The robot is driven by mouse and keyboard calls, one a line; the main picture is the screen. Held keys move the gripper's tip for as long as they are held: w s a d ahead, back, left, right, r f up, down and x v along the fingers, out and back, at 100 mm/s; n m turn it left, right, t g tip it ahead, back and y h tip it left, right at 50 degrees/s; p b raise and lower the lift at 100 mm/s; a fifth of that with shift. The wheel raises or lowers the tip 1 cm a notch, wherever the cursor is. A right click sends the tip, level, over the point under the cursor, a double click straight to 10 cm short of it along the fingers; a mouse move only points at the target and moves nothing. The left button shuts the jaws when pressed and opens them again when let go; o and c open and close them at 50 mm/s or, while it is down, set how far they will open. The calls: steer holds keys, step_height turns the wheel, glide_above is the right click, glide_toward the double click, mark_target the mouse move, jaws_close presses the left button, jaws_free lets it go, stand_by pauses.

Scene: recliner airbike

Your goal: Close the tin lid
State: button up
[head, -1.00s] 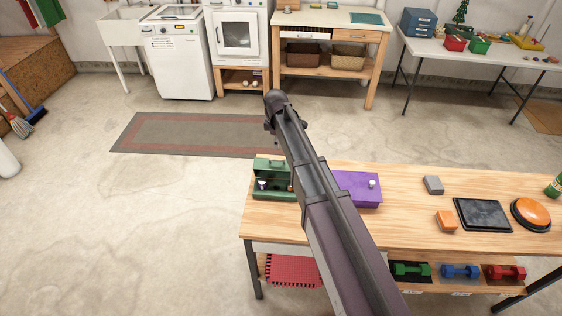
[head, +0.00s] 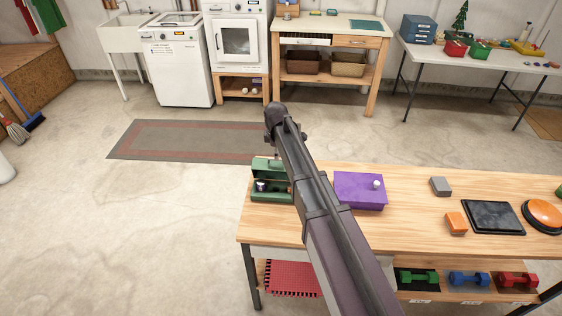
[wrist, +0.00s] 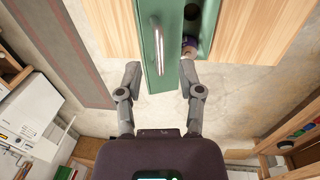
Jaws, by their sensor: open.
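The green tin (head: 264,195) stands on the left end of the wooden bench, its lid (head: 267,166) raised at the back. My arm hides its right part. In the wrist view the tin's lid (wrist: 153,66) carries a silver handle (wrist: 157,42), and small items lie inside the tin to its right. My gripper (wrist: 160,70) is open and empty; the lid's near end appears between its fingertips. I cannot tell whether a finger touches it. My gripper is hidden in the head view.
A purple box with a knob (head: 355,193) stands right of the tin on the bench (head: 410,210). Further right are a grey block (head: 440,186), an orange block (head: 456,223), a black pad (head: 495,218) and an orange button (head: 544,213). Open floor lies behind and left.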

mark_target(277, 168)
steer(key=shift+w+f+b, duration=0.15)
steer(key=shift+f+b, duration=0.8)
steer(key=shift+f, duration=0.3)
steer(key=shift+c, duration=0.2)
